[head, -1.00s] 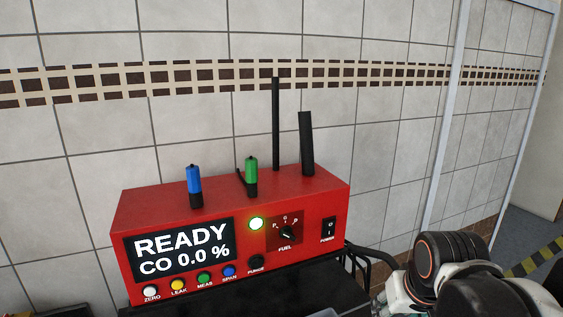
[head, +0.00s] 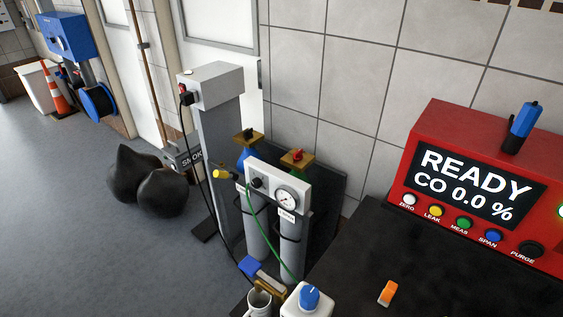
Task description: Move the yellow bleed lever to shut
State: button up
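A small yellow lever (head: 219,174) sticks out at the left end of a pale grey valve block (head: 270,190) in the head view. It is small, so I cannot tell its exact setting. The block stands in front of two grey gas cylinders and carries a round pressure gauge (head: 287,199) and a black knob (head: 256,183). A green hose (head: 256,225) hangs from the block. One cylinder top has a red valve knob (head: 297,155). My gripper is out of view.
The red analyzer (head: 477,150) stands on a black top (head: 365,235) at the right, with an orange item (head: 387,293) on it. A white bottle (head: 307,300) and a mug (head: 259,304) are at the front. A grey post (head: 218,150) and black sacks (head: 150,185) stand left; open floor lies beyond.

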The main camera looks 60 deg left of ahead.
aim_at(217, 174)
jog(key=u, duration=2.6)
